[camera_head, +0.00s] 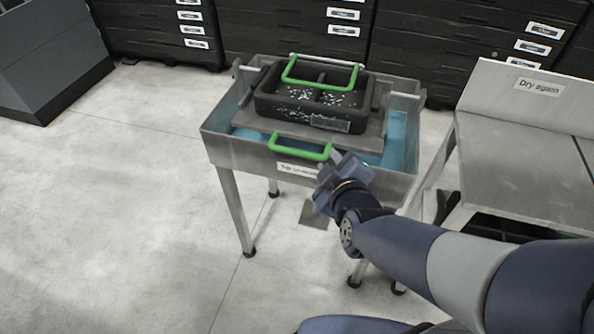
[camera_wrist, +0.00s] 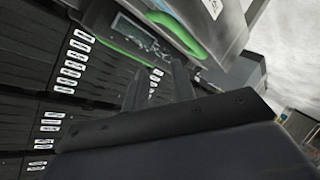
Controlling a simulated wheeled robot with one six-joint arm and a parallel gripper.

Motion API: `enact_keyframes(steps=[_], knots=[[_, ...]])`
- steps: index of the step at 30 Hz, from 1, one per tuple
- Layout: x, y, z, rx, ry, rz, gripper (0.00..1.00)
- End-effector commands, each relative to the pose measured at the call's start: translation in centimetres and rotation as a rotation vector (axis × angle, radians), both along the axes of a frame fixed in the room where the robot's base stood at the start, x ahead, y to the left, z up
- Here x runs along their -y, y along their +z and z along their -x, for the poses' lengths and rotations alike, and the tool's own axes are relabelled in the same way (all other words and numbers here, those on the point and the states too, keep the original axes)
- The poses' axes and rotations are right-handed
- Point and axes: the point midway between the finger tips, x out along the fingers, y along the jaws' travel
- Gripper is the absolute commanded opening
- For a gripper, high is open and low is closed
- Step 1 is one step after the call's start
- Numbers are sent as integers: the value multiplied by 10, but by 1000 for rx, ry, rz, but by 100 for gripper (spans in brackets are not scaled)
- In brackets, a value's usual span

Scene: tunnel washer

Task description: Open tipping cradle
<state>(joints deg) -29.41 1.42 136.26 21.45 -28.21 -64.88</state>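The tipping cradle (camera_head: 283,129) is a grey plate across a metal tub on legs, with a green handle (camera_head: 301,154) at its front edge. A black compartmented crate (camera_head: 272,105) with light specks inside sits on the cradle and carries its own green handle (camera_head: 290,78). The cradle looks roughly level. My gripper (camera_head: 336,159) is just right of the front handle, near the tub's front wall. In the wrist view my gripper (camera_wrist: 158,88) has its fingers apart with nothing between them. Green bars (camera_wrist: 178,33) show beyond the fingers; which handle each belongs to is unclear.
The tub (camera_head: 226,148) holds blue liquid. A metal table (camera_head: 515,160) with a "Dry again" sign (camera_head: 539,86) stands at the right. Black drawer cabinets (camera_head: 285,35) line the back. A grey cabinet (camera_head: 45,55) stands far left. The floor at left is clear.

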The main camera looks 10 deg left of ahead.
Motion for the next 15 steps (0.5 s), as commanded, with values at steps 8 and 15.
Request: enact_keyframes(steps=[8, 15], knots=[[-36, -71, -9, 372, 57, 289, 25], [-52, -99, 1, 630, 29, 522, 25]])
